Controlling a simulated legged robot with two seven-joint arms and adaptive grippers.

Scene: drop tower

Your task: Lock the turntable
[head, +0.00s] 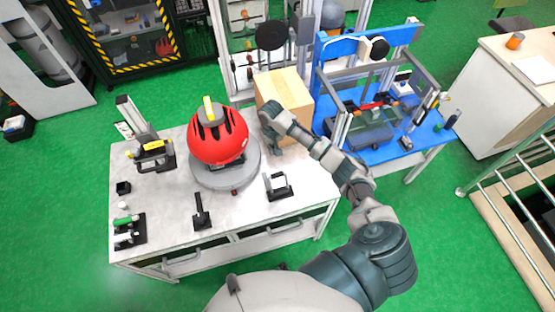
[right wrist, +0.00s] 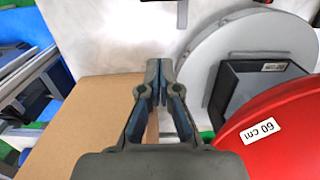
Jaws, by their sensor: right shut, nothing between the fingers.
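The turntable is a round grey disc (head: 252,172) on the grey workbench. A red helmet (head: 215,140) with a yellow piece on top sits over it. A small dark red knob (head: 235,191) shows at the disc's front edge. My right gripper (head: 267,118) is beside the helmet's right side, in front of the cardboard box. In the right wrist view the gripper (right wrist: 159,68) is shut and empty, with the turntable disc (right wrist: 208,55) and helmet (right wrist: 285,135) to its right. Contact with the disc cannot be told. My left gripper is out of view.
The cardboard box (head: 290,95) stands right behind my right gripper; it fills the left of the right wrist view (right wrist: 95,115). Small black holders (head: 201,218) line the bench front. A blue table (head: 400,155) with a frame stands to the right.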

